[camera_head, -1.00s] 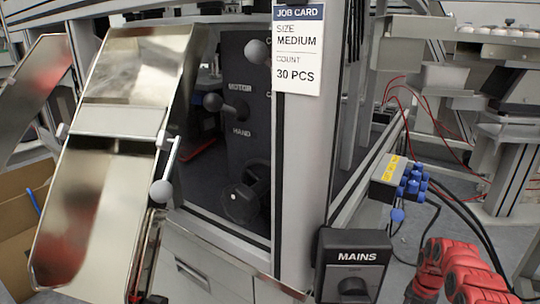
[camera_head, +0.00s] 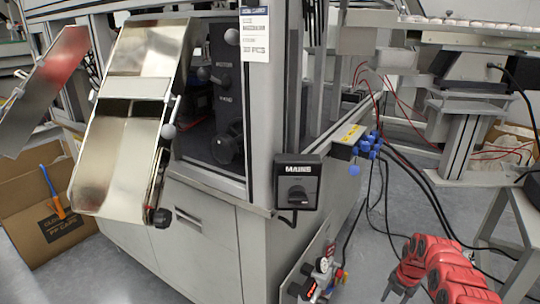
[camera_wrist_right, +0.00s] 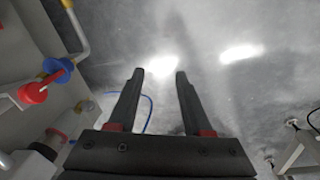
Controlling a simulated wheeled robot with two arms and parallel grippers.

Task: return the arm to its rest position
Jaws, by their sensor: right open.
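My right arm (camera_head: 445,270), red, comes in at the bottom right of the head view, beside the machine cabinet and over the grey floor. Its gripper is only partly visible there, at the lower edge. In the right wrist view my right gripper (camera_wrist_right: 160,74) has two dark fingers spread apart with nothing between them. Bare grey floor shows beyond the fingertips. My left gripper is in neither view.
The cabinet carries a MAINS switch (camera_head: 297,185) and a low gauge unit (camera_head: 320,268). A blue-knobbed box (camera_head: 355,142) with cables juts from its side. Metal chutes (camera_head: 118,150) and a cardboard box (camera_head: 30,235) are left. In the wrist view, fittings (camera_wrist_right: 58,70) lie left of the gripper.

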